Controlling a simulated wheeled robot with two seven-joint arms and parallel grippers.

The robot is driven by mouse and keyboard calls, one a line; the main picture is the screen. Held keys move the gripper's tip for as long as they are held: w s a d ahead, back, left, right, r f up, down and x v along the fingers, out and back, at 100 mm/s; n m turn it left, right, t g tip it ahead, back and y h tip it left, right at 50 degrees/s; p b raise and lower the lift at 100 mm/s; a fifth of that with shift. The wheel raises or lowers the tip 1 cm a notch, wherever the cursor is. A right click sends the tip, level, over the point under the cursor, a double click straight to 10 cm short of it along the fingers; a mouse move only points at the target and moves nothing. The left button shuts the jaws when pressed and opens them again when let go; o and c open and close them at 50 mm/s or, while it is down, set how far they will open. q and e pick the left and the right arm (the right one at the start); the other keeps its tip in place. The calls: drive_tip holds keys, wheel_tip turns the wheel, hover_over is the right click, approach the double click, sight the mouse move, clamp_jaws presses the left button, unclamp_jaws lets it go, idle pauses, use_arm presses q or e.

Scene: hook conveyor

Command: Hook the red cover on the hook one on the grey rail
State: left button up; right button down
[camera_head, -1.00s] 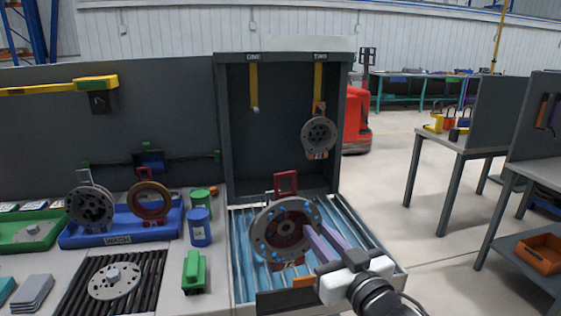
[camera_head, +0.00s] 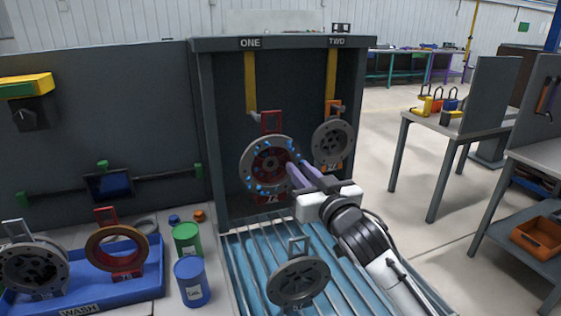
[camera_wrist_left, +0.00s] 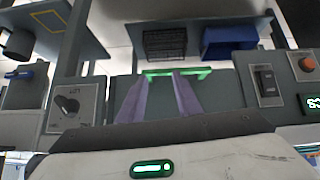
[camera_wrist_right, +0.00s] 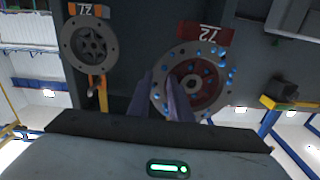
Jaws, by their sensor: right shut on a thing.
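The red cover (camera_head: 271,166) is a grey-rimmed disc with a red centre, blue drops, a red loop handle on top and a tag marked 72. My right gripper (camera_head: 292,172) is shut on its right side and holds it upright in the booth. It also shows in the right wrist view (camera_wrist_right: 190,82). Hook one (camera_head: 251,88) hangs on a yellow strap under the sign ONE. Its tip is beside the upper left of the handle; I cannot tell whether it passes through the loop. My left gripper (camera_wrist_left: 159,80) is open and empty in the left wrist view.
A grey cover (camera_head: 332,143) with an orange handle hangs on hook two (camera_head: 331,75), just right of the held cover. Another grey cover (camera_head: 298,281) stands on the ribbed blue bed below. A blue wash tray (camera_head: 143,286) and green and blue cans stand left.

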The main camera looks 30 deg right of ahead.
use_arm(q)
drive_tip(key=shift+s+f, duration=0.3)
drive_tip(key=shift+s, duration=0.05)
use_arm(e)
drive_tip(key=shift+w+f, duration=0.1)
drive_tip(key=shift+w, duration=0.4)
use_arm(q)
drive_tip(key=shift+f+b, duration=1.05)
use_arm(e)
drive_tip(key=f+x, duration=0.1)
drive_tip(key=x, duration=1)
drive_tip(key=shift+w+d+f, duration=0.2)
drive_tip(key=shift+w+f, duration=0.15)
drive_tip(key=shift+f, duration=0.15)
